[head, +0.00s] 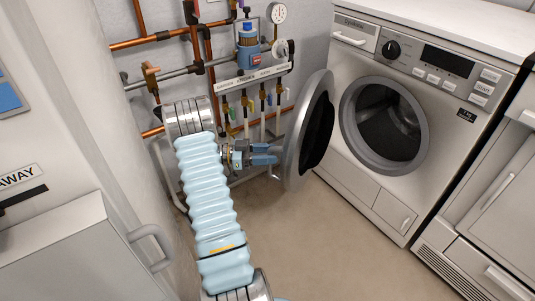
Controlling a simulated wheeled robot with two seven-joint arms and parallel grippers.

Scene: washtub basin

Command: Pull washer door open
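The washer (345,100) is a light grey front-loading machine in the upper right of the head view. Its round door (309,130), with a silver rim and dark inside, stands swung wide to the left, away from the round drum opening (384,125). My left gripper (277,154), with blue fingers, is at the left, outer side of the door, its fingertips close to the rim. Whether they touch it, and how far apart the fingers are, is unclear. My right gripper is not in view.
Copper pipes, valves and a gauge (277,13) line the wall behind my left arm. A grey cabinet with a handle (151,247) stands at the near left. Another appliance (492,211) stands right of the washer. The floor (335,250) before the washer is clear.

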